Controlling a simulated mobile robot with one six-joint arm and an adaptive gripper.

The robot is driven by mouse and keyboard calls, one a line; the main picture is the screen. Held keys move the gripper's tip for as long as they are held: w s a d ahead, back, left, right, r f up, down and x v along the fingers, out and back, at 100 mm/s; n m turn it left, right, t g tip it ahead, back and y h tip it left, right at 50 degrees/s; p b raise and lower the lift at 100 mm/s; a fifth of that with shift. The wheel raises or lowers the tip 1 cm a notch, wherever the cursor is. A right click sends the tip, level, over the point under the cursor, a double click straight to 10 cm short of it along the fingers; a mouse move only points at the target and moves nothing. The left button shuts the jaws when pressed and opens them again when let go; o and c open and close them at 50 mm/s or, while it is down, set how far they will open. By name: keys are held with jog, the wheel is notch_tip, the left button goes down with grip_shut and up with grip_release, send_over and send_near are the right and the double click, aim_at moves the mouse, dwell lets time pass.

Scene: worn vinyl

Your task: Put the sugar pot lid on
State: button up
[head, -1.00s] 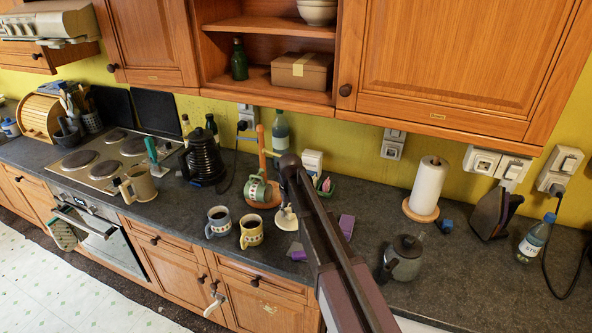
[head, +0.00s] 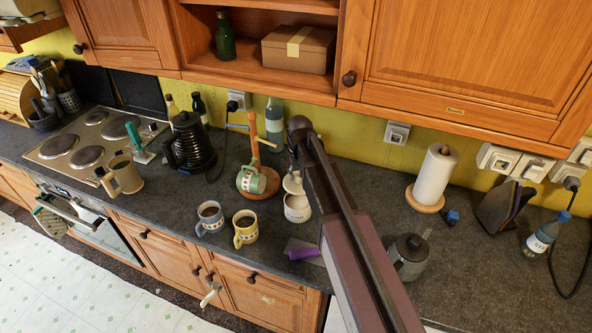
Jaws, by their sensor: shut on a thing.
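The sugar pot (head: 297,209) is a cream pot with dark lettering, standing on the dark worktop, partly hidden by my arm. The pale lid (head: 292,184) is right above its mouth, looking tilted. My gripper (head: 294,170) is at the lid, mostly hidden behind my own arm, and shut on the lid. I cannot tell whether the lid touches the pot's rim.
A mug tree (head: 253,135) with a green mug (head: 251,180) stands close left of the pot. A blue-grey mug (head: 209,218) and a yellow mug (head: 245,229) stand in front. A purple-and-grey sponge (head: 303,250) lies nearer the edge. A metal teapot (head: 409,256) stands right.

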aim_at(299, 188)
jog(key=shift+s+a, duration=0.1)
dwell(0.3)
jog(key=shift+n, duration=0.3)
jog(key=shift+f+b, duration=3)
jog(key=shift+b, duration=0.05)
jog(key=shift+f+b, duration=0.95)
jog(key=o, duration=1.2)
jog(key=shift+r, duration=0.1)
